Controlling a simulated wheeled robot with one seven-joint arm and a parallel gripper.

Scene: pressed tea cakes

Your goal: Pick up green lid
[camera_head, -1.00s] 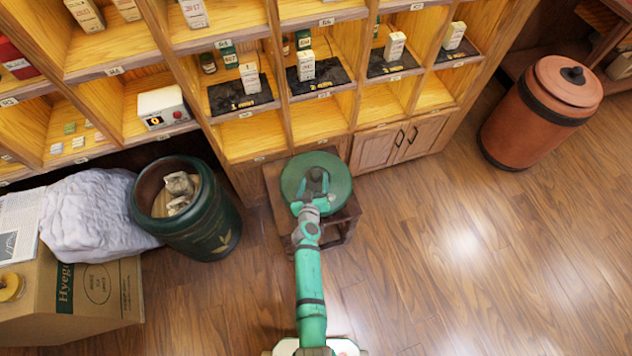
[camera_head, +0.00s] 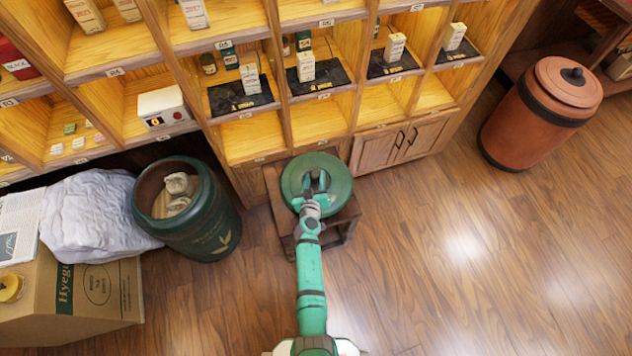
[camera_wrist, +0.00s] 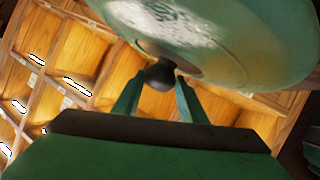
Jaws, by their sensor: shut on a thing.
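The green lid (camera_head: 335,177) is a round disc over a small dark wooden stool (camera_head: 346,222) in front of the shelf. My gripper (camera_head: 317,184) reaches to its middle. In the wrist view, the two fingers of my gripper (camera_wrist: 160,92) are shut on the dark round knob (camera_wrist: 159,75) of the lid. The lid's green surface (camera_wrist: 225,40) fills the top of that view and looks tilted. The head view does not clearly show whether the lid is apart from the stool. A green barrel (camera_head: 205,225) stands open to the left, with pale wrapped pieces inside.
A wooden shelf (camera_head: 283,80) with boxes and black trays stands close behind the stool. A cardboard box (camera_head: 100,300) and a grey-white bag (camera_head: 95,210) are at the left. A lidded orange-brown barrel (camera_head: 530,125) stands at the right. The floor (camera_head: 470,250) on the right is clear.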

